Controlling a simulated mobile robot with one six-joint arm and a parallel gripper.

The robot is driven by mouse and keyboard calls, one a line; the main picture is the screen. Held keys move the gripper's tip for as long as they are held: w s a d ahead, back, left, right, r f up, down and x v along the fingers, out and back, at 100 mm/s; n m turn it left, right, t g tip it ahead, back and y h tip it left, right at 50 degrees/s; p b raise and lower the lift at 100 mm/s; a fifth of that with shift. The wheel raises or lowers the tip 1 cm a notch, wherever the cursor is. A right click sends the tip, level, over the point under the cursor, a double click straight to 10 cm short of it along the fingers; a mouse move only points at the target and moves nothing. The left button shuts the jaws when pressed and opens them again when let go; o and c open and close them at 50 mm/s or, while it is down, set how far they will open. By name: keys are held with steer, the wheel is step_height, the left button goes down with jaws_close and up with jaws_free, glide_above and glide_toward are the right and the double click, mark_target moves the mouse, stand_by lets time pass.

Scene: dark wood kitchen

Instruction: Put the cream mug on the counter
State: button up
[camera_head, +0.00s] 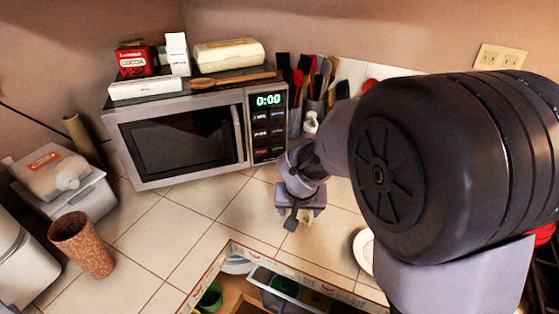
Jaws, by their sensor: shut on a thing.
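My gripper (299,220) points down over the tiled counter (236,207), in front of the microwave's right side. It is shut on a pale thing, which I take to be the cream mug; the gripper body hides nearly all of it. I cannot tell whether it touches the tiles. A round white item (364,250) shows in part at the right, cut off by my arm; I cannot tell what it is.
The microwave (185,140) carries boxes and a wooden spoon. Utensil holders (314,115) stand behind my gripper. A cork-like cup (82,246) stands at left. Below the counter's front edge, an open drawer (262,276) holds dishes, and a green cup (210,298) shows. Tiles left of my gripper are clear.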

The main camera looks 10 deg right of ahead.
mark_target(299, 217)
steer(key=x, duration=0.1)
steer(key=b+x, duration=0.2)
steer(key=x, duration=0.1)
steer(key=shift+s+f, duration=0.15)
steer(key=shift+s, duration=0.1)
steer(key=o, duration=1.8)
steer(key=shift+c, duration=0.2)
steer(key=p+v, duration=0.5)
steer(key=v, duration=0.7)
steer(key=s+a+r+y, duration=0.1)
steer(key=s+r, duration=0.2)
steer(key=s, duration=0.3)
steer(key=s+a+r+m+t+y, duration=0.1)
steer(key=s+r, duration=0.2)
steer(key=s, duration=0.4)
steer(key=s+a+r+y, duration=0.1)
steer(key=s+r, duration=0.2)
steer(key=s, duration=0.3)
steer(key=shift+s+r+m, duration=0.35)
steer(key=shift+m, duration=0.05)
